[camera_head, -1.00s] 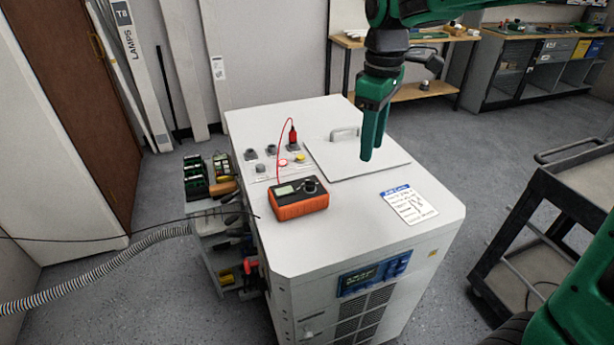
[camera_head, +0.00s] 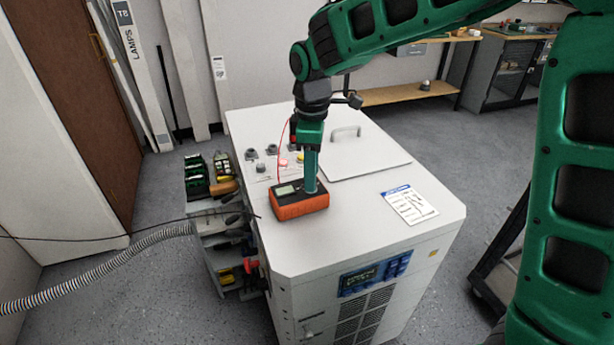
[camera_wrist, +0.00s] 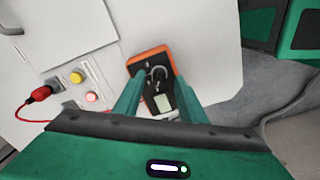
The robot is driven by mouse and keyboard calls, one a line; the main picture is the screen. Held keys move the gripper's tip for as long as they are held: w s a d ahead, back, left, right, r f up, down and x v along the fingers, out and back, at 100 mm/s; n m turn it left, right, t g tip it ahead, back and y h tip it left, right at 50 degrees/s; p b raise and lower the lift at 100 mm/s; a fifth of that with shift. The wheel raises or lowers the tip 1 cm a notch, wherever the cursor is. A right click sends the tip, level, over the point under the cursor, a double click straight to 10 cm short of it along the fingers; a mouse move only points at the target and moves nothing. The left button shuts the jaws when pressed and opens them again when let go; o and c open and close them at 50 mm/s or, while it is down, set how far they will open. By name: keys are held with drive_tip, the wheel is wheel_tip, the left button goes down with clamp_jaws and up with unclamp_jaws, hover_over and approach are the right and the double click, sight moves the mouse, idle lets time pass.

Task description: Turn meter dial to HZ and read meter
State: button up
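The orange meter (camera_head: 299,208) lies on top of the white cabinet, with its small grey screen (camera_head: 286,190) facing up. It also shows in the wrist view (camera_wrist: 140,58), where its round dark dial (camera_wrist: 158,75) and screen (camera_wrist: 163,102) are visible. My gripper (camera_head: 311,191) points straight down over the meter's dial side, hiding the dial in the head view. In the wrist view, my gripper's two fingers (camera_wrist: 160,80) are apart, one on each side of the dial. I cannot tell whether they touch it. The screen reading and dial marks are too small to read.
The white cabinet top (camera_head: 350,235) has a lid with a handle (camera_head: 345,132) behind the meter. A red plug (camera_wrist: 40,93) with a red lead stands near a yellow and a red button (camera_wrist: 91,97). A paper label (camera_head: 409,204) lies to the right.

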drive_tip(key=shift+f, duration=0.8)
drive_tip(key=shift+c, duration=0.2)
